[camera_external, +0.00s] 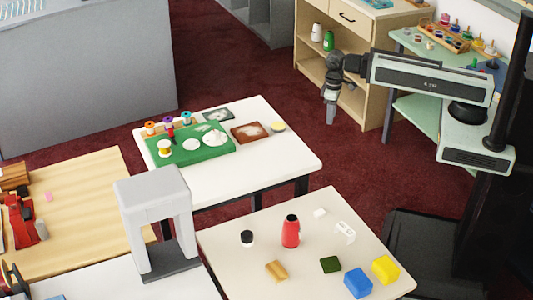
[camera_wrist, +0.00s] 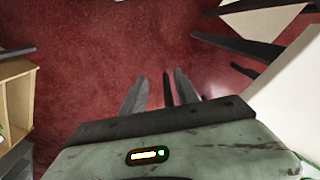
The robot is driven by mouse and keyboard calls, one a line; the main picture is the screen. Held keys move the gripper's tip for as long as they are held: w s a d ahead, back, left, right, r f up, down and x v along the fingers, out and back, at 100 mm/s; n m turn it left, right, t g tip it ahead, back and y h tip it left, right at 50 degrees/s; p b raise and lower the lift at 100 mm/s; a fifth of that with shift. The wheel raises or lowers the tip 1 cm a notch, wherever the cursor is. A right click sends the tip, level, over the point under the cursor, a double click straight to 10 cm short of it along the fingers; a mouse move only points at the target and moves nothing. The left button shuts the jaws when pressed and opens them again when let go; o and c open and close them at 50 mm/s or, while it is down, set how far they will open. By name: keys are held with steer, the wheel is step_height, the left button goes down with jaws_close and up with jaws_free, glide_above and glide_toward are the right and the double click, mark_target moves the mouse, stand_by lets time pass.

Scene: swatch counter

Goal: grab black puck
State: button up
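My gripper (camera_external: 331,115) hangs fingers down above the red floor, beyond the tables and far from that piece. The black piece is not in the wrist view.
The near table (camera_external: 215,240) also holds a red bottle (camera_external: 291,232), a blue block (camera_external: 358,283), a yellow block (camera_external: 385,269), a dark green block (camera_external: 330,265) and a tan piece (camera_external: 277,271). A grey arch (camera_external: 150,193) stands left. A wooden shelf (camera_external: 310,63) is behind my gripper.

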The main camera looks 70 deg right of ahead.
steer(key=o, duration=0.5)
steer(key=shift+o, duration=0.2)
